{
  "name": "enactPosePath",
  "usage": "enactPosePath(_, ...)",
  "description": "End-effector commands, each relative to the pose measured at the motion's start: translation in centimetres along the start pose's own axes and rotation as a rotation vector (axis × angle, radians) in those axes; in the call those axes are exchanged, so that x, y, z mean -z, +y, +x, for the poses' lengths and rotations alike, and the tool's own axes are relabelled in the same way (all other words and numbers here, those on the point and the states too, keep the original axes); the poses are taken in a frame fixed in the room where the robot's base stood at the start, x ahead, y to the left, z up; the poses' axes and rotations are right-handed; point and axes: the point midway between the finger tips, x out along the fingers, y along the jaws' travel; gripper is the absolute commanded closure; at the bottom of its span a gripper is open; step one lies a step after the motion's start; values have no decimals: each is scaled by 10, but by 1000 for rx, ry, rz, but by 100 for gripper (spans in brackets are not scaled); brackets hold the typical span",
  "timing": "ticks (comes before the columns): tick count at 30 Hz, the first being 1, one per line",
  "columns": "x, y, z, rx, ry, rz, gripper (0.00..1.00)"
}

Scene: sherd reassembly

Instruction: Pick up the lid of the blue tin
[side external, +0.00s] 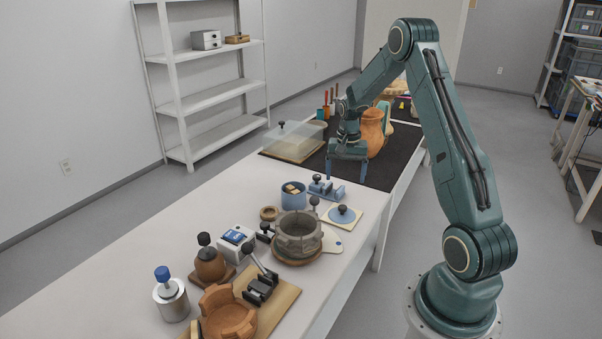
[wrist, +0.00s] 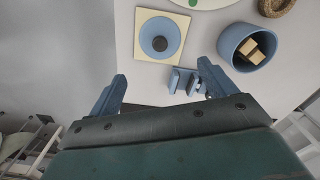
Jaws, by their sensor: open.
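The lid (side external: 342,215) is a blue disc with a dark round knob, lying flat on a cream square board. In the wrist view the lid (wrist: 160,54) is beyond my fingertips, apart from them. The blue tin (side external: 293,195) stands open to the left of the lid, with light wooden blocks inside; it also shows in the wrist view (wrist: 230,60). My gripper (side external: 347,174) is open and empty, above the far part of the bench, behind the lid. Both fingers show in the wrist view (wrist: 162,72).
A small blue fixture (side external: 327,188) with dark knobs stands between my gripper and the tin. A grey clamped pot (side external: 298,240) stands in front of the lid. An orange vase (side external: 372,134) is close behind my gripper.

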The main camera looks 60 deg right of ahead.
Motion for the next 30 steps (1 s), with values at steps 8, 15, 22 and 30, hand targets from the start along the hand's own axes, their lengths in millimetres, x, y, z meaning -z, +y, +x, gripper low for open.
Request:
enactPosePath(8,-1,0,37,-2,-5,-1,17)
enactPosePath(15,-1,0,69,-2,-3,-1,17)
enactPosePath(22,-1,0,79,0,-1,-1,17)
enactPosePath(30,-1,0,84,-1,-2,-1,17)
